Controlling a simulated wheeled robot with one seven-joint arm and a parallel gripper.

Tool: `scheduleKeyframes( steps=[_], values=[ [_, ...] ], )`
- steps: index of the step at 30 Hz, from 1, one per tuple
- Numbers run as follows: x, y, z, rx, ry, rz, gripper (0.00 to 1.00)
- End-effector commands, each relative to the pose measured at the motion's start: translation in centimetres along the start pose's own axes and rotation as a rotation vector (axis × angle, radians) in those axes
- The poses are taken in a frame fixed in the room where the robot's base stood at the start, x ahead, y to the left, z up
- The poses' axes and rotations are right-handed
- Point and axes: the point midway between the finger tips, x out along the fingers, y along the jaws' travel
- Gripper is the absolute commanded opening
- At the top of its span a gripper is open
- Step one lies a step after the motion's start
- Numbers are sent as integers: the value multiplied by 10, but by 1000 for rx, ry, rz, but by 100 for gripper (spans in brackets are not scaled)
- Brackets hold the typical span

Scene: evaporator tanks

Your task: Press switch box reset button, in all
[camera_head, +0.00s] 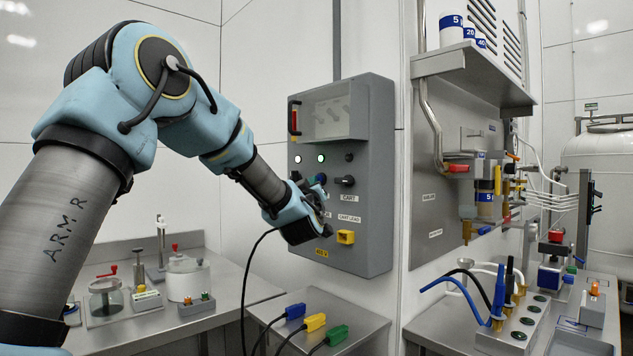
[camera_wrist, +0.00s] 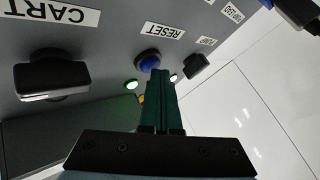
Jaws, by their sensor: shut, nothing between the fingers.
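The grey switch box (camera_head: 375,180) is fixed to the wall in the head view, with my arm reaching to its front. In the wrist view the blue round reset button (camera_wrist: 149,56) sits beside the label RESET (camera_wrist: 163,30), which appears upside down. My gripper (camera_wrist: 160,73) is shut and empty, its green fingers together. The fingertips are just below the button in the wrist view and partly overlap its lower edge. I cannot tell whether they touch it. In the head view my gripper (camera_head: 319,186) partly hides the box's lower left face.
A black CART knob (camera_wrist: 52,75) and another black knob (camera_wrist: 195,66) flank the button. A lit green lamp (camera_wrist: 131,84) and a white lamp (camera_wrist: 173,78) are close to the fingers. A steel bench with blue, yellow and green plugs (camera_head: 315,322) stands below the box.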

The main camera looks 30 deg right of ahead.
Motion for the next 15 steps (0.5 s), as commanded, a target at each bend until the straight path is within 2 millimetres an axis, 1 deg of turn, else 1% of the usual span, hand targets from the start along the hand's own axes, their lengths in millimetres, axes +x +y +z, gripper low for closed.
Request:
scheduleKeyframes(
  steps=[10, 15],
  values=[
    [0, 1, 1, 0, -1, 1, 0],
    [-3, -2, -1, 1, 0, 1, 0]
  ],
)
